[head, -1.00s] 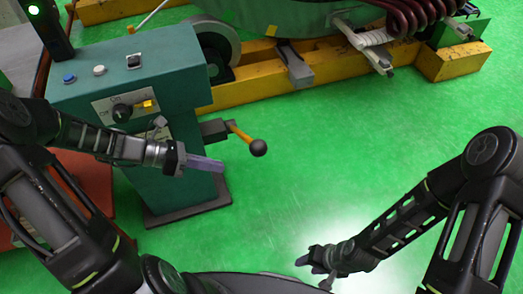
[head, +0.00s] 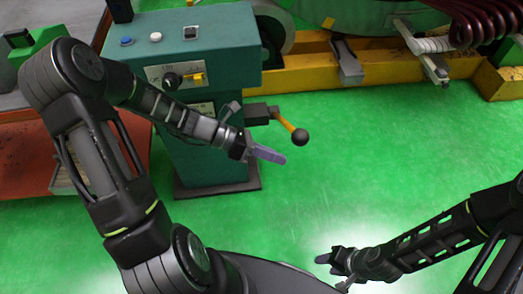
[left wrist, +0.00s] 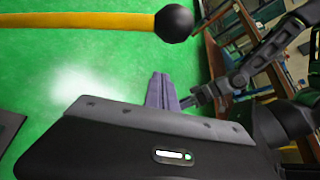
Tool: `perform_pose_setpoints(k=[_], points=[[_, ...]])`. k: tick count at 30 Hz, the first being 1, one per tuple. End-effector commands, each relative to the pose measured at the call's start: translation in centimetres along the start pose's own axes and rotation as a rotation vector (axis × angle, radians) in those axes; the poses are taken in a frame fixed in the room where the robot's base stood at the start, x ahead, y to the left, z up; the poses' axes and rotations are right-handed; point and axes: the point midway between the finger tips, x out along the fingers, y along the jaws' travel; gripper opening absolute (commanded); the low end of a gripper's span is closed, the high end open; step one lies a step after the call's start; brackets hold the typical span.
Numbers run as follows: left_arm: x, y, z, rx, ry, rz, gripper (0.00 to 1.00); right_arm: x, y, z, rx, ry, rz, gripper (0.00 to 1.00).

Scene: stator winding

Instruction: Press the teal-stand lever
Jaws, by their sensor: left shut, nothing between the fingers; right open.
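The teal stand (head: 208,110) stands left of centre in the head view. Its lever (head: 291,125) has a yellow rod ending in a black ball knob (head: 300,137) and sticks out from the stand's right side, sloping down to the right. My left gripper (head: 275,155) is shut and empty, just below and left of the knob, apart from it in the picture. In the left wrist view the yellow lever (left wrist: 80,22) and black knob (left wrist: 174,23) lie across the top, beyond the shut fingers (left wrist: 160,90). My right gripper (head: 328,258) is open and low at right of centre.
The stand's panel carries buttons and a yellow switch (head: 193,79). A yellow beam frame (head: 310,70) with a large green machine runs behind. An orange-red bench (head: 30,160) is at the left. The green floor right of the lever is clear.

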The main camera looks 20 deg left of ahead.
Motion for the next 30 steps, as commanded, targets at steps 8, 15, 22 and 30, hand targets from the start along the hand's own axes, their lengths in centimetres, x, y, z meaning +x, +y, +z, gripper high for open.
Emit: perform_pose_setpoints(k=[8, 15, 22, 30], points=[[2.4, -0.1, 2.1, 0.005, -0.001, 0.001, 0.00, 0.1, 0.1, 0.0, 0.000, 0.000, 0.000, 0.42], [1.8, 0.0, 3.7, 0.000, -0.001, 0.000, 0.00, 0.0, 0.0, 0.0, 0.000, 0.000, 0.000, 0.42], [1.8, -0.1, 3.8, 0.000, 0.000, -0.001, 0.00, 0.0, 0.0, 0.0, 0.000, 0.000, 0.000, 0.42], [1.1, -0.4, 5.0, -0.016, -0.002, -0.012, 0.00, -1.4, -0.5, 0.0, 0.000, 0.000, 0.000, 0.42]])
